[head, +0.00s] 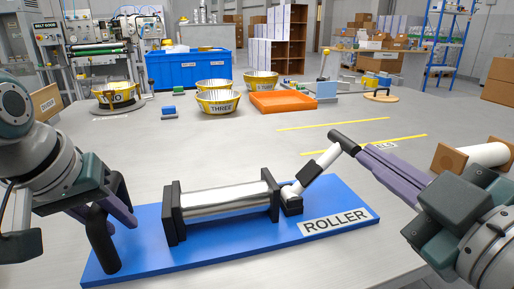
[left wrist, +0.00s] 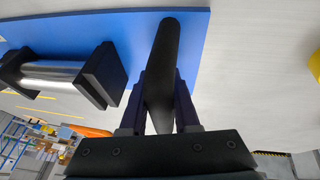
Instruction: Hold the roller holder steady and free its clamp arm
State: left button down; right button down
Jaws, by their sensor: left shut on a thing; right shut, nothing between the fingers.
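The roller holder's blue base plate (head: 240,243) lies on the table with a ROLLER label. A pale, shiny roller (head: 225,197) rests between two black end brackets (head: 174,213). The white clamp arm (head: 318,169) slants up and right from a black hinge block; its black end (head: 346,142) is in the air. My left gripper (head: 122,215) is shut on the black upright post (head: 103,243) at the plate's left end. The left wrist view shows the post (left wrist: 163,70) between its fingers. My right gripper (head: 362,152) is shut and empty beside the clamp arm's black end; contact is unclear.
A white roll between brown end plates (head: 489,154) stands at the right, behind my right arm. Bowls (head: 218,102), an orange tray (head: 283,101) and a blue bin (head: 188,69) are at the back. The table's middle is clear, with yellow lines (head: 333,124).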

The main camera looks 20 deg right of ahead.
pick_arm(q)
jog(key=c, duration=1.1)
grip_release()
jog(key=shift+d, duration=0.1)
jog(key=o, duration=0.3)
jog(key=shift+s+f, duration=0.1)
jog(key=shift+s, duration=0.05)
jog(key=shift+o, duration=1.2)
